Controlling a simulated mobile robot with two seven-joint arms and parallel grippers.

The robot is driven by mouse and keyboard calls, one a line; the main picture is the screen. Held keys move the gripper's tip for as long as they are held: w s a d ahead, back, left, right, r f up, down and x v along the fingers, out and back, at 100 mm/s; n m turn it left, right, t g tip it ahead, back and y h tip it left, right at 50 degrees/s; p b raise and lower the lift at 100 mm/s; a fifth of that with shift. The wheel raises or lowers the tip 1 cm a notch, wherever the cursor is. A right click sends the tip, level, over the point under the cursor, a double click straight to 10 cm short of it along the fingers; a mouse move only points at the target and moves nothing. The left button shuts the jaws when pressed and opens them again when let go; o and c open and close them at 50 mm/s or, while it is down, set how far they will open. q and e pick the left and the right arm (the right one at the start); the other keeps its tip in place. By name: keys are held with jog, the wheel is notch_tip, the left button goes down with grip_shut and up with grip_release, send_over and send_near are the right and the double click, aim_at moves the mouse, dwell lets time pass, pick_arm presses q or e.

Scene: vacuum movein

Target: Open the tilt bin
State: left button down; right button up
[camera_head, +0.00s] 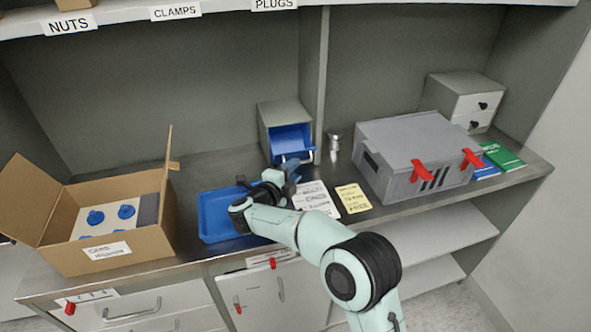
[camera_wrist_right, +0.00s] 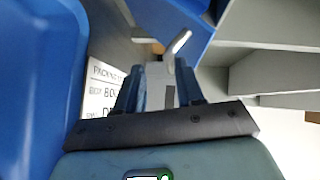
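The tilt bin is a blue bin (camera_head: 291,138) in a grey housing (camera_head: 283,112) on the counter, below the upper shelf. A pale bar handle shows at its lower front, and I cannot tell how far the bin is tilted. My right gripper (camera_head: 289,172) is just in front of the bin, low and near the handle. In the right wrist view the gripper (camera_wrist_right: 161,85) has its fingers apart with nothing between them. The handle (camera_wrist_right: 179,42) and the blue bin front (camera_wrist_right: 172,18) lie just beyond the fingertips. My left gripper is not in view.
A blue tray (camera_head: 213,215) lies beside and under my right arm. An open cardboard box (camera_head: 110,255) stands left. A grey case with red latches (camera_head: 412,155) stands right, with a metal cup (camera_head: 334,140) near it. Printed cards and a yellow note (camera_head: 353,198) lie in front.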

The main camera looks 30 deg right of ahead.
jog(key=v, duration=1.2)
